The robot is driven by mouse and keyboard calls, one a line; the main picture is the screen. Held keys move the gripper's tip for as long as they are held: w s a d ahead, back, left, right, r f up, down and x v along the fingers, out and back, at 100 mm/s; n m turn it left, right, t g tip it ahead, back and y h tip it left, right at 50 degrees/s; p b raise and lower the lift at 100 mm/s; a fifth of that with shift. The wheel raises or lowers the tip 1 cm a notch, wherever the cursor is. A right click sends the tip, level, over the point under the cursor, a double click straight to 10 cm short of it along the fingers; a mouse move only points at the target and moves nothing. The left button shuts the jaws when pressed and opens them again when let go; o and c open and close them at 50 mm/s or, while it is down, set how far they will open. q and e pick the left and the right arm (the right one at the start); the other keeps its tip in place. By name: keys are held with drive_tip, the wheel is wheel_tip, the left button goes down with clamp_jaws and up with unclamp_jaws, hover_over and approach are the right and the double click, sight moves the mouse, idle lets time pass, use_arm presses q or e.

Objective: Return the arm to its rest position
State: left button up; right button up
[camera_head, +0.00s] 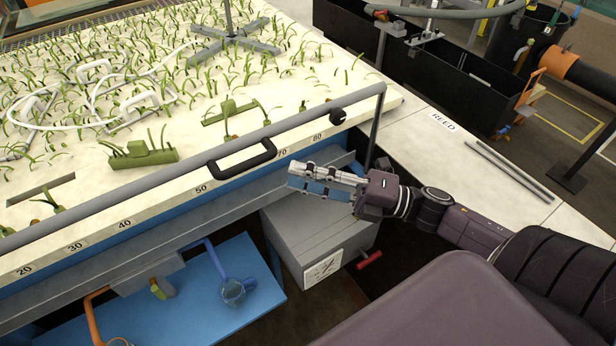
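My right arm comes in from the lower right. Its gripper (291,176) points left, in front of the flume's blue and grey side, with nothing seen held in it. The two fingers lie close together in this view, and I cannot tell whether they are open or shut. The gripper is just right of the black handle (243,160) on the grey rail (110,202) and appears above the grey box (312,238). My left gripper is not in view.
The flume bed (60,90) holds many green plants, white hoses and a green block (143,155). A blue shelf (215,315) with a jug (235,291) is lower left. Two metal rods (510,170) lie on the pale counter (430,150) at right. A black trough (455,80) stands behind.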

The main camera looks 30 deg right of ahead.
drive_tip(key=shift+s+d+f, duration=0.1)
drive_tip(key=shift+s+d, duration=0.25)
drive_tip(key=shift+d, duration=0.05)
